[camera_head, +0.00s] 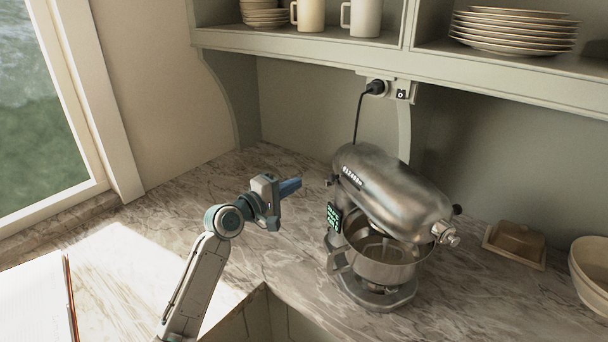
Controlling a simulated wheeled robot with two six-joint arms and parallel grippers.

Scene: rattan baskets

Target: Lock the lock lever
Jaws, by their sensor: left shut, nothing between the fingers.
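A silver stand mixer (391,192) stands on the marble counter, its motor head over a metal bowl (382,262) with a handle on its left side. The lock lever cannot be made out clearly; a small dark part (330,181) sticks out at the near left side of the head, and a dark knob (457,209) shows at its right. My left gripper (291,187) is shut and empty. It is in the air to the left of the mixer, its blue fingers pointing right toward the mixer, apart from it. My right gripper is not in view.
A plugged-in cord (358,120) runs down behind the mixer. A shelf (420,66) with cups and plates overhangs the back. A butter dish (516,241) and bowls (591,265) stand at right. An open book (35,300) lies at left.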

